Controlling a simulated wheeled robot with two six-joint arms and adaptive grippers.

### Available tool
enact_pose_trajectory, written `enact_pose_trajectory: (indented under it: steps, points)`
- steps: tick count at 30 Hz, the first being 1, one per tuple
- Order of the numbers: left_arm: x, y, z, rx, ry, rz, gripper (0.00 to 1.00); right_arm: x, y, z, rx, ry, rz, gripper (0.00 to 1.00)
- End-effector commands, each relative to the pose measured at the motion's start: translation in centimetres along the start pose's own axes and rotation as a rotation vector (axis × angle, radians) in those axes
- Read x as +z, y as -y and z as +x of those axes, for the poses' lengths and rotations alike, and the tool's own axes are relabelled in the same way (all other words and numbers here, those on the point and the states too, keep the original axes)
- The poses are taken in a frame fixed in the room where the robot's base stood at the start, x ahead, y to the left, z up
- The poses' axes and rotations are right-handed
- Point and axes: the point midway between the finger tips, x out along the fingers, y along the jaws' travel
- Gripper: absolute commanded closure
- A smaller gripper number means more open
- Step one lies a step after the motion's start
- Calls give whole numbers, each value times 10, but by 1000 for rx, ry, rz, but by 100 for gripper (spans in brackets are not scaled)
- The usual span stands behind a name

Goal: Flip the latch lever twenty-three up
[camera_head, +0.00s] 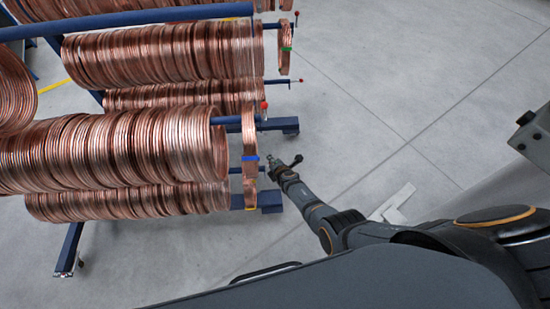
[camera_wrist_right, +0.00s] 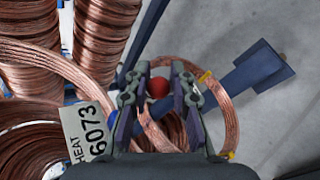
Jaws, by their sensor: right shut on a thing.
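My right gripper (camera_head: 276,163) reaches the end of a low blue rod at the front of the copper coil rack. In the right wrist view, the gripper (camera_wrist_right: 160,90) is shut on a latch lever, with its red knob (camera_wrist_right: 158,87) between the two fingers. The lever's arm is mostly hidden by the fingers and coils, so I cannot tell its angle. In the head view the gripper hides this knob. Other red-tipped latch levers show at the rod ends: one (camera_head: 264,105) just above, and others farther back (camera_head: 300,80). No number twenty-three is readable. My left gripper is not in view.
Copper coils (camera_head: 110,150) hang on blue rods left of the gripper. A loose coil with coloured ties (camera_head: 250,140) hangs near the rod end. A white tag reading "HEAT 6073" (camera_wrist_right: 85,132) is close to the left finger. A blue rack foot (camera_wrist_right: 255,65) lies beyond. Grey floor is open right.

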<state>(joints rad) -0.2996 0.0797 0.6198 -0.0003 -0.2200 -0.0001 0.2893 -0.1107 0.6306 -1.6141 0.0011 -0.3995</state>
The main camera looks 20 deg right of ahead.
Motion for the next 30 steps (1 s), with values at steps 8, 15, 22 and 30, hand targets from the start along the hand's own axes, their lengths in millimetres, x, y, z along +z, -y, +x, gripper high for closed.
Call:
enact_pose_trajectory:
  steps: [8, 15, 22, 30]
  points:
    - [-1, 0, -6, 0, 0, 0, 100, -12, -8, 1, -66, 65, -117, 100]
    - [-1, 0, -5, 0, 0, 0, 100, -16, -8, 1, -99, 94, -171, 100]
    - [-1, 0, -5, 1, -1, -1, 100, -17, -7, 1, -110, 101, -184, 100]
    - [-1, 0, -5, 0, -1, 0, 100, -18, -5, 1, -112, 100, -183, 100]
